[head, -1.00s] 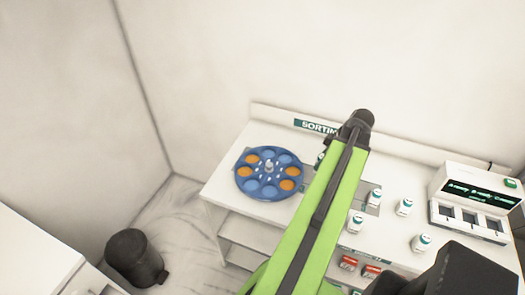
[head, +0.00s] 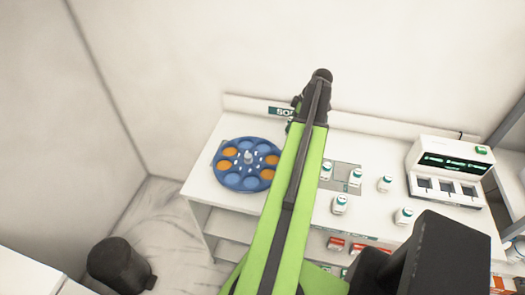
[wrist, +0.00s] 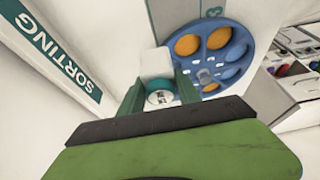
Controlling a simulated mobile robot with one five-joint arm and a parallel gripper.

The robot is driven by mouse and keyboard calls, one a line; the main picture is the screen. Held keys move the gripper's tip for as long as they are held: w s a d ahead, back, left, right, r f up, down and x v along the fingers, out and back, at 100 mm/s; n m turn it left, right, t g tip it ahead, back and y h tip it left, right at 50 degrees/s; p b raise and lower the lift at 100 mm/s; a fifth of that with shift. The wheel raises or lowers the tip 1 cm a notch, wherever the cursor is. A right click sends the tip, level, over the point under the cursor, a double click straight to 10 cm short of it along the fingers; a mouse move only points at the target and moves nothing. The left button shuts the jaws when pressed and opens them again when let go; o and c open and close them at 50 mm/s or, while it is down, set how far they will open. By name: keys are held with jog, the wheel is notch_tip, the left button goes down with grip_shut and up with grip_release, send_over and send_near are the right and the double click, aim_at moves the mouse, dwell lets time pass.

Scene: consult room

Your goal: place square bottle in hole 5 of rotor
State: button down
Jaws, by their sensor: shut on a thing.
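My gripper (wrist: 160,92) is shut on the square bottle, with a green finger on each side. The bottle shows its teal cap (wrist: 160,98) to the wrist camera, with a white block, apparently its body (wrist: 156,63), beyond. The blue rotor (wrist: 197,64) lies past it to the upper right, with orange and blue round holes; a "3" mark shows on a label by its rim. The head view shows the rotor (head: 240,164) on the bench, left of my arm. My arm hides the held bottle there. I cannot tell which hole is number 5.
Several white bottles with teal caps (head: 340,204) stand on the bench right of my arm, some on a grey pad (head: 346,172). A white machine with a display (head: 448,172) stands farther right. The "SORTING" sign (wrist: 57,58) is on the back ledge. A dark bin (head: 120,265) is on the floor.

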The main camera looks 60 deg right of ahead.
jog(key=w+a+f+b, duration=0.1)
jog(key=w+f+b, duration=0.2)
jog(key=w+a+f+b, duration=0.2)
jog(key=w+f+b, duration=0.2)
jog(key=w+a+f+b, duration=0.2)
jog(key=w+f+b, duration=0.1)
jog(key=f+b, duration=0.1)
jog(key=shift+w+f, duration=0.2)
jog(key=c, duration=0.9)
grip_release()
jog(key=shift+r, duration=0.1)
jog(key=shift+o, duration=0.2)
